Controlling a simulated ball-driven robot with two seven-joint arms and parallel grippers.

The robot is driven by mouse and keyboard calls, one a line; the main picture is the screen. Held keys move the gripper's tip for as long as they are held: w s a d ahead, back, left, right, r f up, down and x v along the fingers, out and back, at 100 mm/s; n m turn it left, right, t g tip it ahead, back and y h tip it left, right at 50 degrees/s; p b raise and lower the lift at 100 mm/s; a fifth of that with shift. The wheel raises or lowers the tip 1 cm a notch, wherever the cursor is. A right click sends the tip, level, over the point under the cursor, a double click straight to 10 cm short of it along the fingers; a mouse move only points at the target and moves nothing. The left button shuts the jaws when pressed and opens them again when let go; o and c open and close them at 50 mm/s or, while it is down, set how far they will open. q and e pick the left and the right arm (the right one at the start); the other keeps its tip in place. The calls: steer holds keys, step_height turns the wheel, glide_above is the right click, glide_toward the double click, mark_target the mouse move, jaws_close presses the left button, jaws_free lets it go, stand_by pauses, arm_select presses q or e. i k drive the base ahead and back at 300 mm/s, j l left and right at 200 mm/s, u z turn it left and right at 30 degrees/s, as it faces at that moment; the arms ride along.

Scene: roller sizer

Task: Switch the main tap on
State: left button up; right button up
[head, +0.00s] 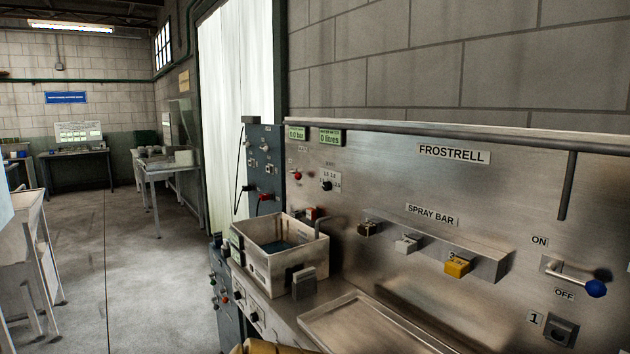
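A lever tap with a blue ball knob (596,288) is mounted on the steel panel (480,185) at the right. Its metal handle runs from the pivot to the right and slightly down. An ON label (539,241) is above the handle and an OFF label (564,294) is below it. No label here reads main tap. Neither of my grippers is in view, and nothing touches the blue-knobbed lever.
The spray bar (430,245) with brown, white and yellow knobs juts out left of the lever. Below are a shallow steel tray (365,325) and a steel box (280,250) holding dark liquid. A socket (560,330) marked 1 is under the lever. Open floor (150,270) lies left.

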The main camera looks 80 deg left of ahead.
mark_target(298, 176)
steer(key=u, duration=2.85)
steer(key=i+j+z, duration=0.15)
steer(key=z, duration=0.75)
steer(key=i+j+z, duration=0.15)
steer(key=j+z, duration=0.15)
steer(key=j, duration=0.2)
steer(key=i+j+z, duration=0.1)
steer(key=j+z, duration=0.2)
steer(key=j, duration=0.2)
steer(key=j+z, duration=0.3)
steer(key=j, duration=0.2)
steer(key=j+z, duration=0.2)
steer(key=j, duration=2.45)
